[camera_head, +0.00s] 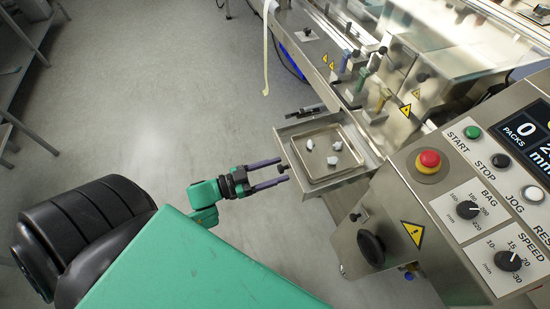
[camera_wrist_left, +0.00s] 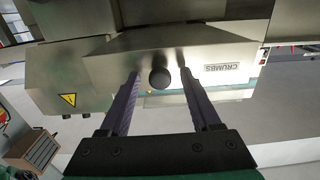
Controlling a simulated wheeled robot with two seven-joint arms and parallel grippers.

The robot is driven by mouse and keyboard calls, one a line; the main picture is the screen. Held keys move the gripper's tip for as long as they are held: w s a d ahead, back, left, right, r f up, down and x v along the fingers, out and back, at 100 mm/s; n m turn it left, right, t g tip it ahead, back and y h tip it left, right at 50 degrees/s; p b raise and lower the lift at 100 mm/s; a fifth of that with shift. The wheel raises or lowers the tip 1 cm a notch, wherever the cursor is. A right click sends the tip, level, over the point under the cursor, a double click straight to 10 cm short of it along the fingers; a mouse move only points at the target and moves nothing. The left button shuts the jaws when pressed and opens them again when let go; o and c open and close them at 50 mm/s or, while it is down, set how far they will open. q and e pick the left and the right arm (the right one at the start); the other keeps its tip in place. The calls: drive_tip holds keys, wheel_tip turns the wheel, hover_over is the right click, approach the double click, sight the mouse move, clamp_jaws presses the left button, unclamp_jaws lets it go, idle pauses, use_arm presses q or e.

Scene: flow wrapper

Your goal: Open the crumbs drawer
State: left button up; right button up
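The crumbs drawer (camera_head: 297,172) stands pulled out from the machine in the head view. A metal tray with a few white crumbs lies in it. In the left wrist view its front bears the label CRUMBS (camera_wrist_left: 231,67) and a round dark knob (camera_wrist_left: 160,77). My left gripper (camera_head: 283,169) is open in front of the drawer, its two purple fingers pointing at the front. In the wrist view the knob lies between the fingertips (camera_wrist_left: 163,75), with a gap on each side. My right gripper is not in view.
The control panel (camera_head: 447,205) with a red emergency button (camera_head: 429,160) and dials stands to the right of the drawer. A black round handle (camera_head: 371,247) sticks out below it. The grey floor (camera_head: 150,110) left of the drawer is clear. A shelf rack stands at the far left.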

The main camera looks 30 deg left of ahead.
use_arm(q)
drive_tip(key=b+v, duration=0.1)
drive_tip(key=v, duration=1.3)
drive_tip(key=shift+s+a, duration=0.2)
drive_tip(key=shift+s, duration=0.1)
drive_tip(key=s+a+f+n+g+y, duration=0.2)
drive_tip(key=f+y, duration=0.2)
drive_tip(key=f, duration=0.5)
drive_tip(key=s+a+f+n+g+y, duration=0.1)
drive_tip(key=a+f+n+y, duration=0.15)
drive_tip(key=f, duration=0.75)
drive_tip(key=s+a+f+n+g+y, duration=0.1)
drive_tip(key=s+f+n+g+y, duration=0.1)
drive_tip(key=f+y, duration=0.5)
drive_tip(key=s+d+f+g+h, duration=0.2)
drive_tip(key=s+d+f+g, duration=0.5)
drive_tip(key=s+f, duration=0.4)
wheel_tip(320, 180, down, 2)
drive_tip(key=shift+d+f+m+g, duration=0.1)
drive_tip(key=shift+d+m+g, duration=0.35)
drive_tip(key=shift+d, duration=0.35)
